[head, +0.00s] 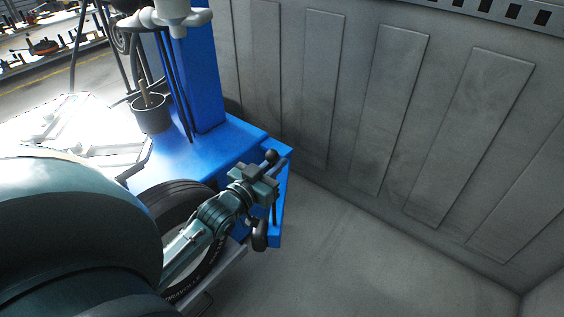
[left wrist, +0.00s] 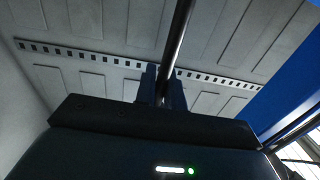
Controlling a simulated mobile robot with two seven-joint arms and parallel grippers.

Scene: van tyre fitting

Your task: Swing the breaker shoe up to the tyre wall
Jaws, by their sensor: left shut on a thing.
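The tyre (head: 180,193) stands upright against the side of the blue tyre machine (head: 228,150), partly hidden behind my left arm. My left gripper (head: 266,186) is at the machine's corner, to the right of the tyre. It is shut on a metal bar, the breaker lever (left wrist: 180,35), which runs up between the fingers in the left wrist view. In the head view a dark rounded end (head: 260,235) hangs below the gripper and a dark knob (head: 271,156) shows above it. I cannot make out the breaker shoe itself. My right gripper is not in view.
A black pot with a brush (head: 150,113) stands on the machine beside the blue column (head: 196,75). Dark hoses hang by the column. A grey panelled wall (head: 385,110) rises behind. The grey floor (head: 370,265) to the right is clear.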

